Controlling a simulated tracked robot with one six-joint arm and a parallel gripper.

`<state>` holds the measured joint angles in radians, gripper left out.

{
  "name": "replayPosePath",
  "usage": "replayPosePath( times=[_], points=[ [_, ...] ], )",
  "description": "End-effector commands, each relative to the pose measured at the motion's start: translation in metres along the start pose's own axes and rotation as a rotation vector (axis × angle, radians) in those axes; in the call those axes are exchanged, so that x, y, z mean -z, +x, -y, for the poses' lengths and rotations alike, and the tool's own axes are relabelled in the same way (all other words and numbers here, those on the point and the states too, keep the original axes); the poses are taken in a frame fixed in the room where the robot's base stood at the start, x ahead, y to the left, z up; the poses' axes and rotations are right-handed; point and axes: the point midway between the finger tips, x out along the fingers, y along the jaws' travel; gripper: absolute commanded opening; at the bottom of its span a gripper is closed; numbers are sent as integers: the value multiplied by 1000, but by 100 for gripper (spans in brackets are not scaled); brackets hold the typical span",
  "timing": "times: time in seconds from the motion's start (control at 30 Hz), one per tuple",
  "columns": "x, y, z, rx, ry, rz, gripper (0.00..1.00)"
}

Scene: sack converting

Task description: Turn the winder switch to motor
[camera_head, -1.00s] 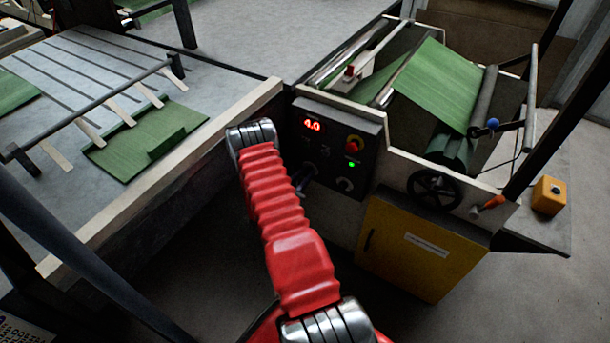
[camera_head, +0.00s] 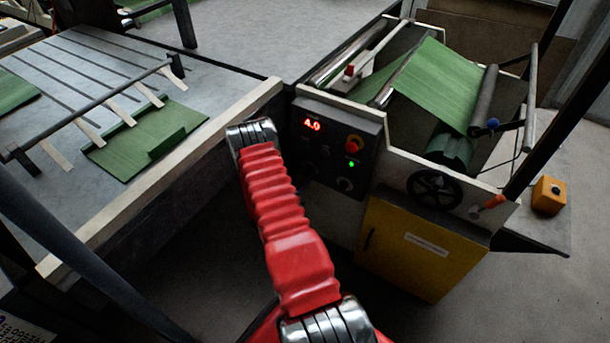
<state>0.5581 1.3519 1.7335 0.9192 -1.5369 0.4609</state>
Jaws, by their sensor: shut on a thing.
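The dark control panel (camera_head: 335,145) stands at centre on the machine's near side. It has a red lit display (camera_head: 312,125), a red button on yellow (camera_head: 354,144), a green light (camera_head: 351,164) and a round selector (camera_head: 345,184) at its lower right. Labels are too small to read, so I cannot tell by name which knob is the winder switch. My gripper (camera_head: 307,173) is at the panel's lower left, a dark shape mostly hidden behind my red-sleeved arm. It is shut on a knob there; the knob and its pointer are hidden.
A black handwheel (camera_head: 434,190) and an orange-tipped handle (camera_head: 491,203) are right of the panel. A yellow cabinet (camera_head: 420,248) is below. A green web (camera_head: 440,85) runs over rollers behind. A grey table (camera_head: 60,185) with green sacks lies left.

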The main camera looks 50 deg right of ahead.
Motion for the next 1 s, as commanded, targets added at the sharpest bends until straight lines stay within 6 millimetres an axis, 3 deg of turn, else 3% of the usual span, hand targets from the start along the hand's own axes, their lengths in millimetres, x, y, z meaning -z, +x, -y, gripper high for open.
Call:
replayPosePath(
  times=[0.4, 0.97, 1.0],
  points=[
    [0, 1, -2, -2, 254, -2, 0],
    [0, 1, -3, -5, 296, -2, 0],
    [1, 1, -3, -5, 296, -2, 25]
  ],
)
